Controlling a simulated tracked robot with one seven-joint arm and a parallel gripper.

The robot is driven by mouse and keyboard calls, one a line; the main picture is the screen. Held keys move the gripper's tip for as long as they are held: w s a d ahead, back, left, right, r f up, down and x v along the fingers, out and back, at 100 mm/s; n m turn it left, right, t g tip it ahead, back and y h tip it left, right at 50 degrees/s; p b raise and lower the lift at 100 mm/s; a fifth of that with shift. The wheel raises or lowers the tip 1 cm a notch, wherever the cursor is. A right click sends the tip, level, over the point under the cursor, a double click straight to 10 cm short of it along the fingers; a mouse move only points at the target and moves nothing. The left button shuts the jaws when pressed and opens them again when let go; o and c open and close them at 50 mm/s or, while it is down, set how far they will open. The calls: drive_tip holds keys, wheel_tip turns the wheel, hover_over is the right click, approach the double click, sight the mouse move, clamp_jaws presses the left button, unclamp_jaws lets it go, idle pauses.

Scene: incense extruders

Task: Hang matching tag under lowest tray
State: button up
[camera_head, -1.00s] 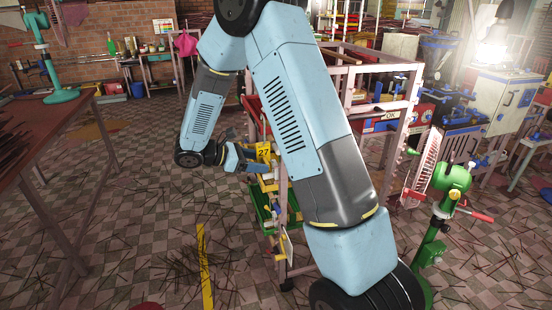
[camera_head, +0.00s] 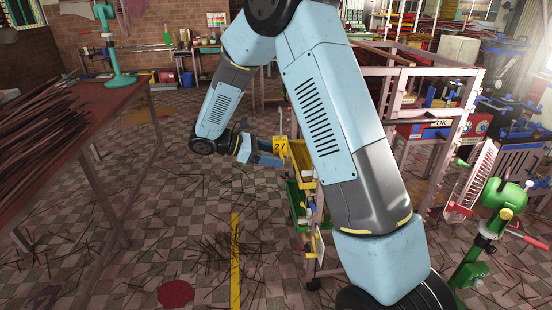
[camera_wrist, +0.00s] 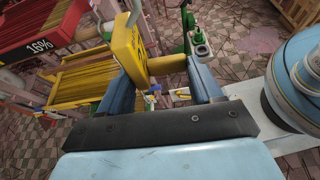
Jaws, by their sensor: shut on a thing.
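A yellow tag marked 27 (camera_head: 280,146) is held at my gripper (camera_head: 279,159), raised beside the tray rack. In the wrist view, my gripper (camera_wrist: 158,68) is shut on the tag's yellow stem, and the tag plate (camera_wrist: 124,52) stands up near the left finger. A yellow tray (camera_head: 302,172) is just right of and below the tag. A green tray (camera_head: 297,206) sits lower and is partly covered by my arm. In the wrist view, a red tray labelled 16% (camera_wrist: 62,30) is at upper left, above a yellow tray (camera_wrist: 88,76).
A pinkish rack frame (camera_head: 438,150) stands behind my arm. A green stand with a red handle (camera_head: 492,222) is at right. A long table with dark sticks (camera_head: 60,125) is at left. Loose sticks and a yellow stripe (camera_head: 236,262) are on the floor. The floor between table and rack is mostly open.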

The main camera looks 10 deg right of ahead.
drive_tip(key=shift+r, duration=0.45)
drive_tip(key=s, duration=0.9)
drive_tip(key=shift+a, duration=0.45)
drive_tip(key=w+d+f+n+t+y, duration=0.2)
drive_tip(key=w+d+n+t+y, duration=0.2)
drive_tip(key=w+n+t, duration=0.3)
drive_tip(key=w+d+f+n+t+y, duration=0.3)
drive_tip(key=w+n+t, duration=0.4)
drive_tip(key=w, duration=0.9)
drive_tip(key=shift+d+n+y, duration=0.7)
drive_tip(key=shift+d+y, duration=0.1)
drive_tip(key=shift+y, duration=0.4)
drive_tip(key=shift+f, duration=0.15)
